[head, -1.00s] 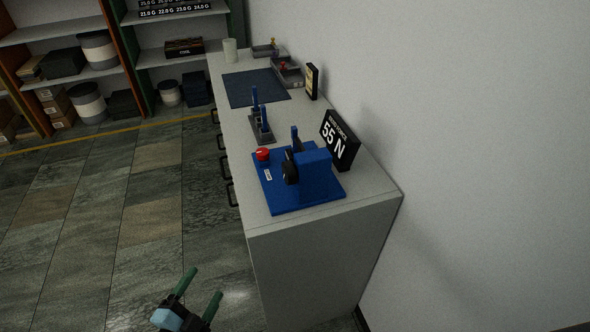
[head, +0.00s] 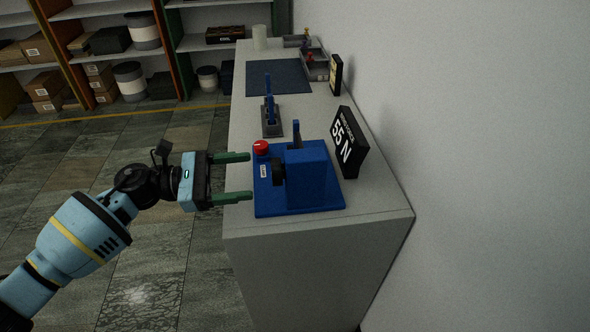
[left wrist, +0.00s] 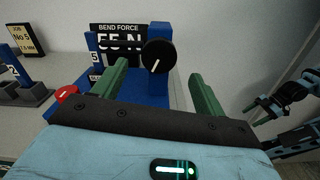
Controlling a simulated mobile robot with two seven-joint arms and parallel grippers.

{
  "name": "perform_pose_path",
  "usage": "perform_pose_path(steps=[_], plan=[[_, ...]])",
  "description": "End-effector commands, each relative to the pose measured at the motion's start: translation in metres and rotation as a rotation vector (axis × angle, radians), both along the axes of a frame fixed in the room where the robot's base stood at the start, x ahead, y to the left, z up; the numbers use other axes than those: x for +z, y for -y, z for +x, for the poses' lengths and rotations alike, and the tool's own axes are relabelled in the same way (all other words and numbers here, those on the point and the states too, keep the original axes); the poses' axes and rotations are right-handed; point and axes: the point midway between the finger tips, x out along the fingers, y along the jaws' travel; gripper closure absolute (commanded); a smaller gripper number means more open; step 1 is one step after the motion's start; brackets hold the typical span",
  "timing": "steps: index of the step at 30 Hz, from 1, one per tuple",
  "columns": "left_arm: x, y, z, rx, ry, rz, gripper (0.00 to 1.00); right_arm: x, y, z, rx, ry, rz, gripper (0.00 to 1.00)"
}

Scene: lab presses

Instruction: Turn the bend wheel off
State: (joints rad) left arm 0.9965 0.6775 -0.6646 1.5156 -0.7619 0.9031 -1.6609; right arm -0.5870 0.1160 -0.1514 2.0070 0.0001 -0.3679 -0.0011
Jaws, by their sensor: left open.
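The bend wheel (head: 278,172) is a black round knob on the left face of a blue press (head: 307,172) on the counter. In the left wrist view the wheel (left wrist: 159,57) faces me, with a white pointer line tilted slightly from vertical. My left gripper (head: 250,176) is open and empty, its green fingers pointing right at the wheel, a short way apart from it. In the left wrist view the gripper's fingers (left wrist: 160,85) stand either side below the wheel. A red button (head: 260,147) sits on the press base's back left corner.
A black "55 N" bend force sign (head: 347,143) stands right of the press. Behind it are a second blue-posted fixture (head: 271,116), a dark mat (head: 279,82) and a grey tray (head: 316,68). The wall bounds the counter (head: 240,212) on the right.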

Motion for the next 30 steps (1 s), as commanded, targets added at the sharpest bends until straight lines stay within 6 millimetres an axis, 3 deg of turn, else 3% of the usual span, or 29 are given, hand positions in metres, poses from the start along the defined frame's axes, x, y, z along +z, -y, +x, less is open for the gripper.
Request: perform_pose_path(steps=[11,24,30], plan=[[0.003,0.004,0.002,-0.011,0.034,0.021,0.28,0.002,-0.005,-0.003,-0.008,-0.007,0.011,0.28],[0.005,0.062,0.014,-0.011,0.034,0.019,0.28,0.02,-0.004,0.006,-0.007,0.023,0.01,0.28],[0.003,0.074,0.017,-0.009,0.032,0.02,0.28,0.021,-0.003,0.005,-0.005,0.021,0.007,0.28]])
